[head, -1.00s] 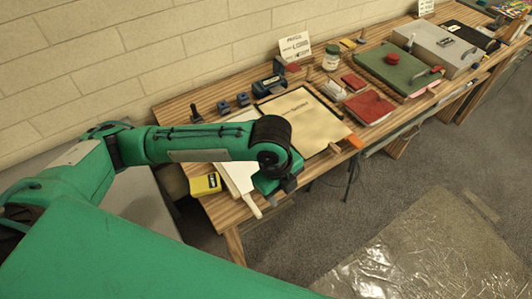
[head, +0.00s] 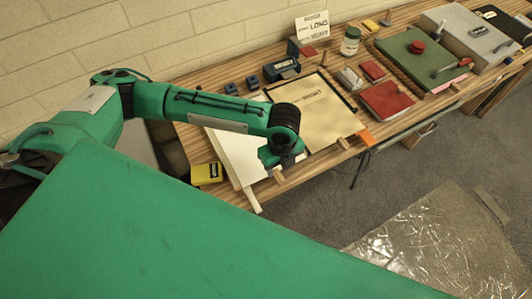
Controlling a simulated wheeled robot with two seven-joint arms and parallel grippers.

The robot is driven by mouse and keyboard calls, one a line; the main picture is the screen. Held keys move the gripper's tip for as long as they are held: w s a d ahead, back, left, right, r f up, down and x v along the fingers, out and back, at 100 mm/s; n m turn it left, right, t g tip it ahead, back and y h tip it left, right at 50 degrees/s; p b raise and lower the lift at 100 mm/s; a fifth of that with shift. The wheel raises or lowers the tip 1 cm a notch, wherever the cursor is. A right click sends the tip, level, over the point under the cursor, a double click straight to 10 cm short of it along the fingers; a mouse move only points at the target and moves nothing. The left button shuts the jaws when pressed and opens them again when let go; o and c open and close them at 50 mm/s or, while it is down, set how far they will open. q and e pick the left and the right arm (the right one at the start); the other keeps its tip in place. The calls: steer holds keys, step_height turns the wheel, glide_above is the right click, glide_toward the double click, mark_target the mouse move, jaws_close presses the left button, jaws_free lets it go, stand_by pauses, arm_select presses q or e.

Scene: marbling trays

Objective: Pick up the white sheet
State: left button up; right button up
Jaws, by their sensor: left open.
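A white sheet (head: 236,154) lies on the wooden table at the left part of the work row, partly hidden under my left arm. My left gripper (head: 281,177) is over the sheet's right front part, near the table's front edge, with its fingers pointing down. It is open; I see nothing held in it. Whether the fingertips touch the sheet cannot be told. My right gripper is not in view.
A cream panel with a dark border (head: 318,128) lies right of the sheet. A yellow box (head: 206,174) and a pale stick (head: 252,201) are at the left front. Red books (head: 386,101), a jar (head: 350,41) and a green board (head: 405,52) stand further right.

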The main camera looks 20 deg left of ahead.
mark_target(278, 174)
arm_select(q)
steer(key=shift+w+a+f+p, duration=0.1)
steer(key=shift+a+f+p, duration=0.05)
steer(key=shift+f+p, duration=0.6)
step_height(278, 174, down, 3)
steer(key=shift+w+r+p, duration=0.15)
steer(key=shift+p, duration=0.2)
steer(key=shift+f, duration=0.45)
steer(key=c, duration=0.7)
jaws_close()
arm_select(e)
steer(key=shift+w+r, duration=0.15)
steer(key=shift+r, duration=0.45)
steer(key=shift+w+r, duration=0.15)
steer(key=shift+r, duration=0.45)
